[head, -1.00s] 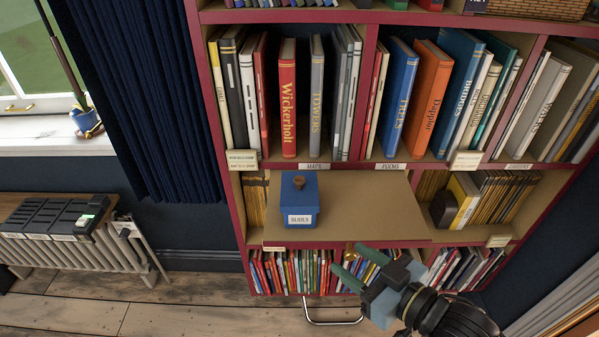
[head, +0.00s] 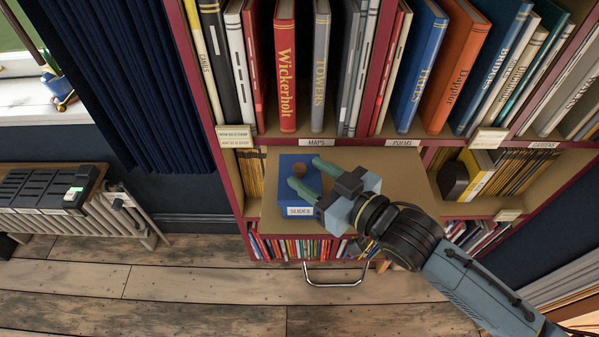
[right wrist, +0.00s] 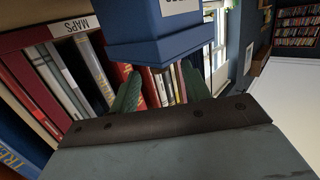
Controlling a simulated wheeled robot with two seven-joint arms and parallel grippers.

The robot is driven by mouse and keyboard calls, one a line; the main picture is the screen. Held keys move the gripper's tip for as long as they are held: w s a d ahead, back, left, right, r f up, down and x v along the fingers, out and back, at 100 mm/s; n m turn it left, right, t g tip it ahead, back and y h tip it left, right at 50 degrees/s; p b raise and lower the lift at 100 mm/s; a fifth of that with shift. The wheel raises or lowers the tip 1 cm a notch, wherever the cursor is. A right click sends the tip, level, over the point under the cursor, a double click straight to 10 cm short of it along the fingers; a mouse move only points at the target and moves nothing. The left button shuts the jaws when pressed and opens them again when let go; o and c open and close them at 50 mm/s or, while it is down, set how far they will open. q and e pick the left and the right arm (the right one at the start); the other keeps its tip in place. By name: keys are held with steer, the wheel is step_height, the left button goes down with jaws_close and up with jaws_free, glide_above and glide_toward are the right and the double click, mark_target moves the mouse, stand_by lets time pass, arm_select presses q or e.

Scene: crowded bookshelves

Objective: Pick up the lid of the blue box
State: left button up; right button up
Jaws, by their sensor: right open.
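The blue box (head: 300,211), labelled SLIDES, stands upright on the pull-out shelf board. Its lid (head: 287,161) is on it, with a small brown knob (head: 299,171) on top. My right gripper (head: 307,174) is open, its two green fingers at the lid's right side, reaching toward the knob and covering part of the box. In the right wrist view the box (right wrist: 155,18) is at the top, with its lid (right wrist: 160,47) below, and the knob (right wrist: 156,69) lies between the spread green fingers. I cannot tell whether they touch it. My left gripper is not in view.
The tan pull-out board (head: 390,170) is clear to the right of the box. Upright books (head: 286,70) fill the shelf above, and more books stand below. A radiator (head: 85,215) and a blue curtain (head: 120,90) are on the left.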

mark_target(303, 169)
steer(key=shift+x, duration=0.75)
steer(key=x, duration=0.3)
steer(key=shift+w+a+r, duration=0.1)
steer(key=shift+w+a, duration=0.1)
steer(key=shift+w, duration=0.05)
steer(key=shift+w+a, duration=0.1)
steer(key=shift+a, duration=0.05)
steer(key=shift+c, duration=0.7)
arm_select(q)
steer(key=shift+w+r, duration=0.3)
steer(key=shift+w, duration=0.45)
arm_select(e)
jaws_close()
